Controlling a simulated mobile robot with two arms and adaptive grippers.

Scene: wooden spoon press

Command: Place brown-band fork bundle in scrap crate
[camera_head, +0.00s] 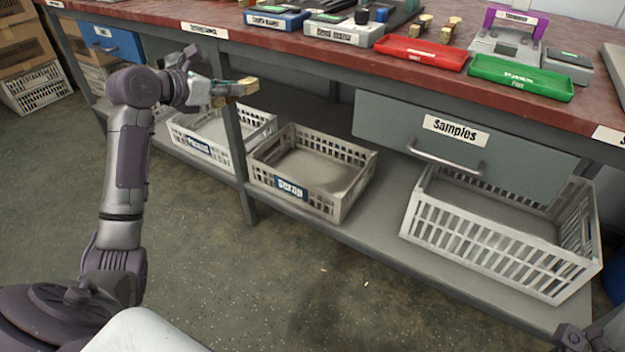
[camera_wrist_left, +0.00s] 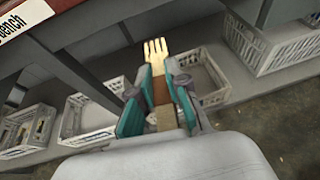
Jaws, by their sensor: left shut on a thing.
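My left gripper (camera_head: 218,92) is shut on the brown-band fork bundle (camera_head: 241,87), holding it in the air in front of the bench, near a bench leg. In the left wrist view the pale wooden fork tines (camera_wrist_left: 156,48) stick out beyond the teal fingers (camera_wrist_left: 158,95), with the brown band (camera_wrist_left: 160,90) between them. The scrap crate (camera_head: 342,205), a light grey slatted box with a blue label, stands on the lower shelf, below and right of the gripper. It looks empty. The scrap crate appears behind the fork in the left wrist view (camera_wrist_left: 215,97).
Another labelled crate (camera_head: 215,163) stands left of the scrap crate, past the bench leg (camera_head: 236,145). A larger crate (camera_head: 490,253) is at right under the Samples drawer (camera_head: 450,150). The bench top (camera_head: 350,62) overhangs the shelf. The floor in front is clear.

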